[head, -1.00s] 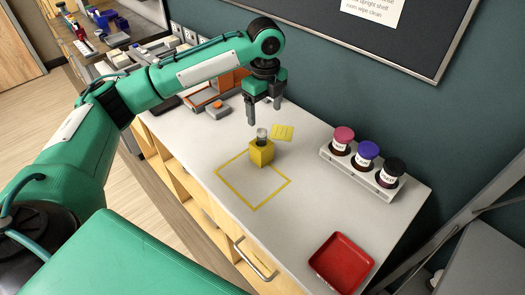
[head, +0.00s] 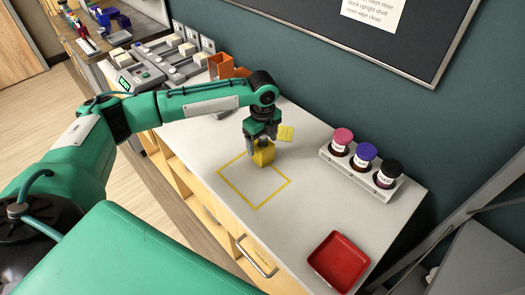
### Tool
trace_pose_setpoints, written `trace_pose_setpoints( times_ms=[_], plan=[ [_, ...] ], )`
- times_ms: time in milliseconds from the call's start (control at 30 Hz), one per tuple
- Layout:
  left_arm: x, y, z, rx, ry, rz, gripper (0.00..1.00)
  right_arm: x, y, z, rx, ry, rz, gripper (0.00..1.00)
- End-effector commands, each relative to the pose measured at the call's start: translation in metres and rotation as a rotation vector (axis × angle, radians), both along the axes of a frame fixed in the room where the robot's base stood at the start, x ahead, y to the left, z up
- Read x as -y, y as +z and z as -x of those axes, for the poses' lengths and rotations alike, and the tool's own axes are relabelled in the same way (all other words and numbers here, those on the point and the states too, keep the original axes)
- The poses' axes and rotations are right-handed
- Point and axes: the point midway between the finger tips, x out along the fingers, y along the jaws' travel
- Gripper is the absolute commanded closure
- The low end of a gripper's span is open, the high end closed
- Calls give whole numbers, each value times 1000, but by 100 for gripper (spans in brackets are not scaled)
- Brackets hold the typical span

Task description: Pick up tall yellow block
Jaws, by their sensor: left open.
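The yellow block (head: 265,155) stands upright on the white counter, at the back corner of the yellow outlined square. My left gripper (head: 259,147) points down at the block, with its fingers at the block's upper part. It is open, and one finger shows in front of the block's left side. The gripper hides the block's top, including the grey cylindrical piece seen there before. Whether the fingers touch the block I cannot tell. My right gripper is not in view.
A yellow note (head: 287,133) lies just behind the block. A white rack (head: 350,169) with three dark-capped or coloured-lid jars stands at the right. A red tray (head: 339,261) sits at the front right. The outlined square (head: 252,207) is empty in its middle.

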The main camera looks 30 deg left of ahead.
Motion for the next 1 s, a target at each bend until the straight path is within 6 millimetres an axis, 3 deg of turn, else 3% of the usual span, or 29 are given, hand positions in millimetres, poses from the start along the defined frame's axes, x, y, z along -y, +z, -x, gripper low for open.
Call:
trace_pose_setpoints(
  times_ms=[133,467,767,1000],
  plan=[
    [0,0,0,0,0,0,28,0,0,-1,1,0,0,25],
    [0,1,-1,1,0,0,91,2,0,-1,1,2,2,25],
    [0,4,-1,2,1,1,91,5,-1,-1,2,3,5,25],
    [0,28,-1,4,0,0,91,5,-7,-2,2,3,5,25]
  ],
)
